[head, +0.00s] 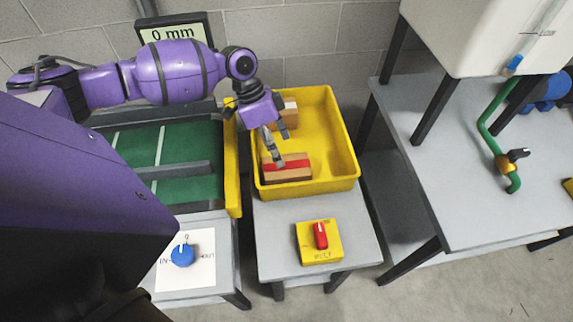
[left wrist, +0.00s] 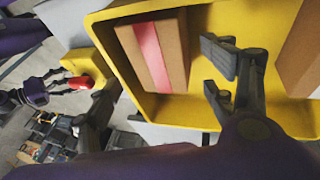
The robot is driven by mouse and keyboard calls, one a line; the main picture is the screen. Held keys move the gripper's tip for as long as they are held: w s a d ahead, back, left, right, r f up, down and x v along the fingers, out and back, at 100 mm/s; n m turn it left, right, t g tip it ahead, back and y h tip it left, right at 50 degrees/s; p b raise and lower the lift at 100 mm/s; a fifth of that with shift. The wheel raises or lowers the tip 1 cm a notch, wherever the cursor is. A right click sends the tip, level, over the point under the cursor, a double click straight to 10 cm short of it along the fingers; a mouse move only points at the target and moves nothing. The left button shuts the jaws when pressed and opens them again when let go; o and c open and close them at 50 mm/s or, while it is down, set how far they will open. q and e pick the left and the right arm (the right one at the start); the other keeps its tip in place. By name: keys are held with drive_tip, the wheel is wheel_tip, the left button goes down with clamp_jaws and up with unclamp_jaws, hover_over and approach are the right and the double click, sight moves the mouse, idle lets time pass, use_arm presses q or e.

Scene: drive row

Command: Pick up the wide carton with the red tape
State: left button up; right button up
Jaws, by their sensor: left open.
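The wide carton with red tape (head: 297,174) is brown and lies in the near part of the yellow tray (head: 345,150). In the left wrist view the carton (left wrist: 172,40) shows its red stripe along the top. My left gripper (head: 282,148) is over the tray, just beyond the carton. In the left wrist view its open fingers (left wrist: 208,68) are beside the carton, apart from it, with nothing between them. My right gripper seems to show small in the left wrist view (left wrist: 58,82); its jaw state is unclear.
A second brown carton (head: 291,110) lies farther back in the tray, partly behind my gripper. A yellow box with a red knob (head: 320,236) stands in front of the tray. A green conveyor (head: 185,148) is at left. A grey table with a green pipe (head: 490,118) is at right.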

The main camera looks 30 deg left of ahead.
sight(287, 173)
use_arm(q)
drive_tip(key=x, duration=0.6)
drive_tip(key=shift+d+f+p, duration=0.1)
drive_tip(key=shift+f+p, duration=0.15)
drive_tip(key=shift+p, duration=0.05)
drive_tip(key=shift+s, duration=0.1)
drive_tip(key=c, duration=1.2)
